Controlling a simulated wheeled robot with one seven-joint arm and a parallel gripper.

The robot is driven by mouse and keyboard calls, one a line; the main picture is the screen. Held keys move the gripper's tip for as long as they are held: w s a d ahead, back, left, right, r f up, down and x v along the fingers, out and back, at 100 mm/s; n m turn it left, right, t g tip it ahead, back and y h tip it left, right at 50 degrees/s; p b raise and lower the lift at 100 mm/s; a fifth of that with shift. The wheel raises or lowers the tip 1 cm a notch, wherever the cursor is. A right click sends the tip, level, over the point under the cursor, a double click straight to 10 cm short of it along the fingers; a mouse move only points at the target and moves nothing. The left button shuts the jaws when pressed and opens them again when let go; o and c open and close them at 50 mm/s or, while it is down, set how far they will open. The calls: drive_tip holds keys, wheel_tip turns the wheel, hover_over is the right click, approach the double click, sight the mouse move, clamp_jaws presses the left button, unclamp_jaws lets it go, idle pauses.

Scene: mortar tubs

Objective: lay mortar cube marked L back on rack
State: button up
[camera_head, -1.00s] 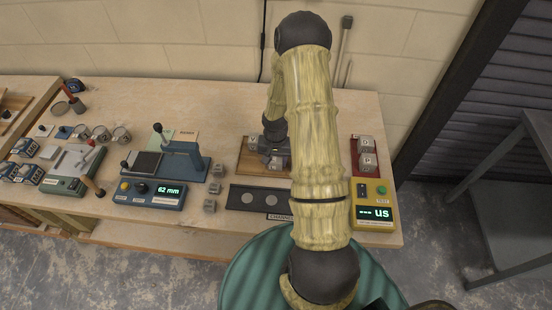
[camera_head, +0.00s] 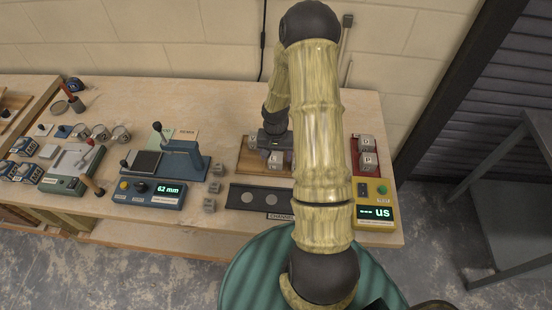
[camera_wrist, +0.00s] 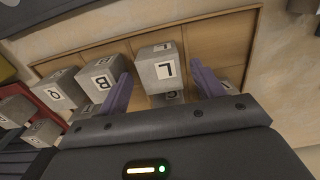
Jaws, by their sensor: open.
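The grey mortar cube marked L (camera_wrist: 160,70) is in the wrist view, between the two purple fingers of my gripper (camera_wrist: 163,88). The fingers are open, with a visible gap on each side of the cube. The cube appears to rest on the wooden rack (camera_wrist: 220,42); its underside is hidden. In the head view my gripper (camera_head: 273,141) is over the rack (camera_head: 252,162), partly hidden by my arm. A pale cube (camera_head: 275,160) shows just below it.
In the wrist view, cubes marked B (camera_wrist: 101,78) and Q (camera_wrist: 57,90) stand left of L. A lettered cube partly shows beneath L. In the head view, a red tray of cubes (camera_head: 357,143) and a yellow meter (camera_head: 376,214) lie right; a dark channel plate (camera_head: 262,199) lies in front.

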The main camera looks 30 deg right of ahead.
sight(276, 158)
wheel_tip(276, 158, up, 9)
drive_tip(key=b, duration=0.1)
drive_tip(key=shift+r, duration=0.2)
drive_tip(key=shift+s, duration=0.1)
idle(0.4)
drive_tip(key=s+a+r+n+t, duration=0.2)
drive_tip(key=s+a+r+n, duration=0.4)
drive_tip(key=s+a+r, duration=0.5)
drive_tip(key=shift+s+a+n+t, duration=0.35)
drive_tip(key=shift+s+a, duration=0.3)
drive_tip(key=shift+a, duration=0.55)
drive_tip(key=shift+r, duration=0.1)
